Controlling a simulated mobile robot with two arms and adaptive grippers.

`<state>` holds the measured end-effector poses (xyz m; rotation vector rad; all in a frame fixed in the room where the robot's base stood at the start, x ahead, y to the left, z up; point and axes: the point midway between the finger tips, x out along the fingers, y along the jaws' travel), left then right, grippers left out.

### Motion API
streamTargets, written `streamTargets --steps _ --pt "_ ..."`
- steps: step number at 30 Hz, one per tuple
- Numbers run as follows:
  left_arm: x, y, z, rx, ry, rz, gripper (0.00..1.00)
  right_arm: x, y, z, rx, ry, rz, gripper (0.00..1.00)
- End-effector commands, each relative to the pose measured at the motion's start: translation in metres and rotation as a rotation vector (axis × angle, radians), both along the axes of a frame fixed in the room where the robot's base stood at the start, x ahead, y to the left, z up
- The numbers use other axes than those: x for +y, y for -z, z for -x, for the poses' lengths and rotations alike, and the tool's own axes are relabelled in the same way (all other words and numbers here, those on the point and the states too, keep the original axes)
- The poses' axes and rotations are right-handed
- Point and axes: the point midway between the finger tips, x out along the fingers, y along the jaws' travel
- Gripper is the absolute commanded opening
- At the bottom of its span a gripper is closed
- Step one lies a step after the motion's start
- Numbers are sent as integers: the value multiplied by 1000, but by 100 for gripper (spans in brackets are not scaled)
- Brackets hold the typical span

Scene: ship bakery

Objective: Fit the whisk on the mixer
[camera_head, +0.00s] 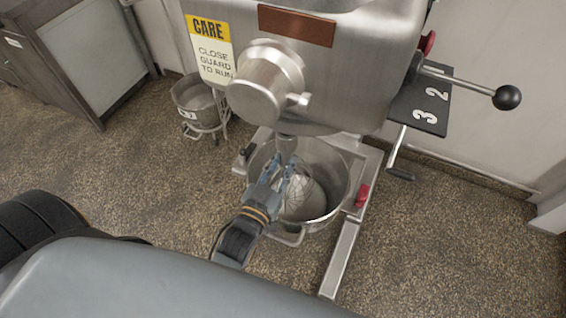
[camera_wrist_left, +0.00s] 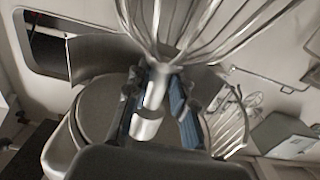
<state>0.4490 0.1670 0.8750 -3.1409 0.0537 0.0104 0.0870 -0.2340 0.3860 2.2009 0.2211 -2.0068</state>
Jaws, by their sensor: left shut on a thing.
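The mixer (camera_head: 345,60) is a large steel machine with a round attachment hub at its front. Its steel bowl (camera_head: 335,165) sits under the head. My left gripper (camera_head: 284,178) is over the bowl, below the mixer head, and shut on the whisk (camera_head: 304,197). The whisk's wire cage reaches into the bowl. In the left wrist view the whisk's wires (camera_wrist_left: 190,25) fan out at the top, and its metal shank (camera_wrist_left: 150,118) lies between the blue fingers (camera_wrist_left: 160,105). Whether the shank touches the mixer's shaft (camera_head: 287,145) I cannot tell. My right gripper is not in view.
A lever with a black ball knob (camera_head: 507,97) sticks out at the mixer's right. A red knob (camera_head: 362,195) is beside the bowl. A steel bucket on a stand (camera_head: 197,100) stands behind left, near a steel cabinet (camera_head: 90,50). The floor at right is clear.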

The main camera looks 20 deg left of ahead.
Motion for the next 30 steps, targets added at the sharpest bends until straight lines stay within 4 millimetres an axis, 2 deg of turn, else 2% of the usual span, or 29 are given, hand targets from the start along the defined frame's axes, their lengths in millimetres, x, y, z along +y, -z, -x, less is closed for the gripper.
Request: streamTargets --steps 1,9,11,30 --pt "0 6 0 -5 0 0 0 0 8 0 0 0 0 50" --pt "0 25 0 -5 0 1 0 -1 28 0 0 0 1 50" --pt "0 19 -6 -7 0 1 0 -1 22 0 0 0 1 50" --pt "-2 19 -50 -7 0 0 0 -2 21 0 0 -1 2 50"
